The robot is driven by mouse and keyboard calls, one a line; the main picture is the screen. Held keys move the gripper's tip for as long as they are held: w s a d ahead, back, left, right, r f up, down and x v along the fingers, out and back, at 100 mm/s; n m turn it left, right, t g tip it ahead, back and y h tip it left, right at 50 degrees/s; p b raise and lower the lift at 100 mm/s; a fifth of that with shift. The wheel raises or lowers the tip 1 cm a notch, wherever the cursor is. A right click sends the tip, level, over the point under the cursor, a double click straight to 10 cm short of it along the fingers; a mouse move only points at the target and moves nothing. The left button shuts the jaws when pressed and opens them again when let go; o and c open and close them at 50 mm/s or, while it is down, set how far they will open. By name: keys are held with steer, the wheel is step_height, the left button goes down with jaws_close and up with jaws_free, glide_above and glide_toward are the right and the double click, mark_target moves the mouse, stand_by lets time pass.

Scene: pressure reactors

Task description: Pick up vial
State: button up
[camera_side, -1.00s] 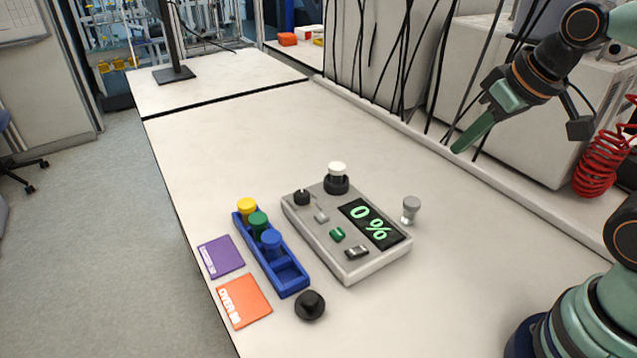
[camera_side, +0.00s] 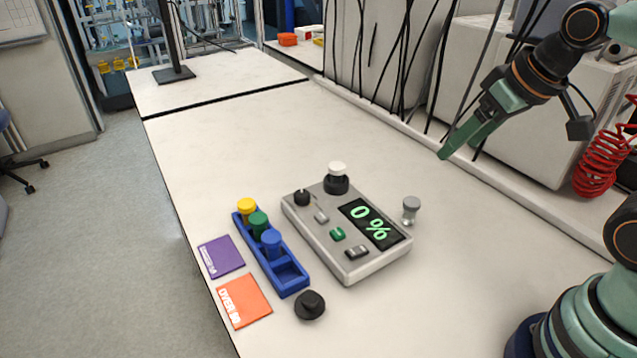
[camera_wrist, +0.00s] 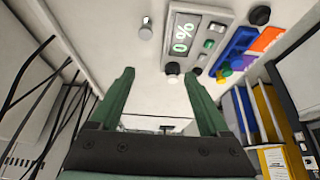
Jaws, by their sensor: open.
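Several vials are in the side view. A grey-capped vial (camera_side: 411,208) stands alone on the table, right of the reactor box; it also shows in the wrist view (camera_wrist: 146,30). Yellow (camera_side: 247,206), green (camera_side: 258,222) and blue (camera_side: 271,243) capped vials stand in the blue rack (camera_side: 293,281). A white-topped piece (camera_side: 337,170) sits in a dark socket on the reactor box (camera_side: 359,270). My gripper (camera_side: 459,146) is open and empty, high above the table at the right, apart from everything. Its two green fingers stand wide apart in the wrist view (camera_wrist: 158,76).
The reactor display (camera_side: 375,223) reads 0 %. A black round piece (camera_side: 310,305) lies at the table's front, near an orange card (camera_side: 244,301) and a purple card (camera_side: 221,257). Black cables (camera_side: 407,65) hang along the back wall. The middle of the table behind the box is clear.

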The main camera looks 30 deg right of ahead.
steer(key=w+a+r+n+g, duration=0.1)
steer(key=w+r+n+g, duration=0.15)
steer(key=w+n, duration=0.35)
steer(key=n+g, duration=0.3)
steer(key=n, duration=1)
glide_above(337, 166)
step_height(337, 166, down, 9)
step_height(337, 166, down, 11)
steer(key=shift+r, duration=0.1)
jaws_close()
